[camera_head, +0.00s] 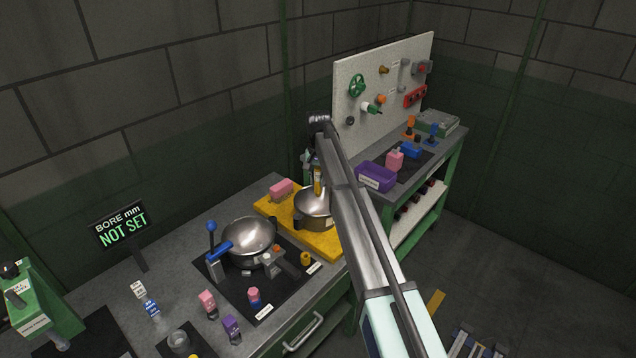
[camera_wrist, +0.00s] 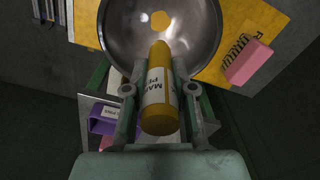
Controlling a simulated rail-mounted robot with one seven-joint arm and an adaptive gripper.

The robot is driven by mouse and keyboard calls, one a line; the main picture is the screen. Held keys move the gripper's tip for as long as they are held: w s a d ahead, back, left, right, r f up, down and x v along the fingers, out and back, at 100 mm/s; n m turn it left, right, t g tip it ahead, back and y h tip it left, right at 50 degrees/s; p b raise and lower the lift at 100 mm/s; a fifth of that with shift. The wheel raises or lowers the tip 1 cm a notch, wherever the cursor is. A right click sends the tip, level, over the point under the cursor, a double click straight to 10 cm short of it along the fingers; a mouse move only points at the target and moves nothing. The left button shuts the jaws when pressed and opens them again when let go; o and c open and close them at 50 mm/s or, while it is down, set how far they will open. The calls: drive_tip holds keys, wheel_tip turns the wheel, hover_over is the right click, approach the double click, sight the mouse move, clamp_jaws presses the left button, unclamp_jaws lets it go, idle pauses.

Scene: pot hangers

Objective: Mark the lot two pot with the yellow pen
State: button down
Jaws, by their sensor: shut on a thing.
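In the wrist view that pot (camera_wrist: 120,40) lies beyond the pen's tip. A yellow spot (camera_wrist: 160,20) shows inside it; I cannot tell whether it is a mark or a reflection. A second metal pot (camera_head: 249,238) sits clamped on a black mat. I cannot read a lot number on either pot.
A pink block (camera_head: 281,189) lies on the yellow mat beside the pot, near printed letters. A blue-handled lever clamp (camera_head: 214,258) stands by the second pot. Small coloured blocks stand in front. A purple bin (camera_head: 376,177) is on the bench to the right. A sign reads "NOT SET" (camera_head: 123,229).

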sight(318, 167)
drive_tip(key=shift+r+p, duration=0.95)
drive_tip(key=shift+r, duration=1.7)
drive_tip(key=shift+s+n, duration=0.15)
drive_tip(key=shift+n, duration=0.25)
drive_tip(key=s+d+f+n+b, duration=0.1)
drive_tip(key=s+d+f+b, duration=0.4)
drive_tip(key=s+d, duration=0.8)
drive_tip(key=s+d+f+n+b, duration=0.1)
drive_tip(key=s+d+f+b, duration=0.4)
drive_tip(key=s+d+f, duration=0.4)
drive_tip(key=s+d, duration=0.4)
drive_tip(key=s, duration=0.4)
drive_tip(key=shift+s+d, duration=0.15)
